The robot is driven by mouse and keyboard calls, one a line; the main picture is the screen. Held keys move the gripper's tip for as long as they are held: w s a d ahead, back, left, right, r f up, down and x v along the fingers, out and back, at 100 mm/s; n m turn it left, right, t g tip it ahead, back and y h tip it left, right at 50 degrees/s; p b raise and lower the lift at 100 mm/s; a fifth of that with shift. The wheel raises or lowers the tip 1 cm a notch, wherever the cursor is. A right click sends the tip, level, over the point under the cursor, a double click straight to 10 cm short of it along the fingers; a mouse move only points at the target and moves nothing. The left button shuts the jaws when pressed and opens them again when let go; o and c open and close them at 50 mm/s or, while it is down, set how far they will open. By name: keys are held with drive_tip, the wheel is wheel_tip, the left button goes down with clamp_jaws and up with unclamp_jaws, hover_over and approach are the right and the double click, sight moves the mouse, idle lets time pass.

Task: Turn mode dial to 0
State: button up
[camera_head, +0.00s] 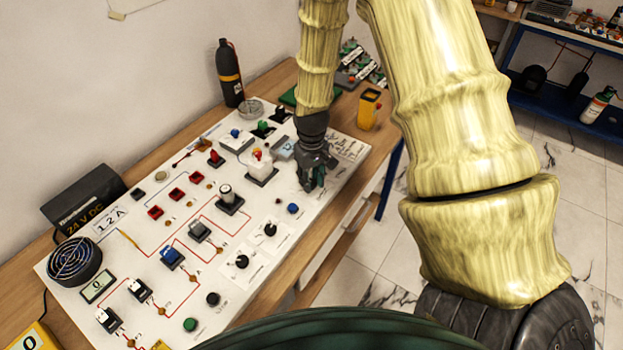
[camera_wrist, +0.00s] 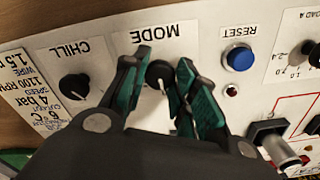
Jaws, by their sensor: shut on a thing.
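The mode dial (camera_wrist: 158,72) is a small black knob on a white plate labelled MODE, which appears upside down in the wrist view. My gripper (camera_wrist: 158,80) has its green-padded fingers on either side of the knob and is shut on it. In the head view my gripper (camera_head: 314,178) points down at the right part of the white panel (camera_head: 130,240) and hides the mode dial. The dial's scale marks and pointer setting are too small and covered to read.
The chill dial (camera_wrist: 74,87) sits close on one side of my gripper, and the blue reset button (camera_wrist: 239,58) on the other. Two black knobs (camera_head: 270,229) and several switches stand nearby. A yellow-and-black box (camera_head: 369,109) stands on the bench behind my gripper.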

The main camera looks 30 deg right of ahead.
idle(0.3)
drive_tip(key=o, duration=1.1)
drive_tip(key=shift+c, duration=0.2)
drive_tip(key=shift+r, duration=0.15)
wheel_tip(320, 180, up, 12)
drive_tip(key=shift+f, duration=0.2)
idle(0.4)
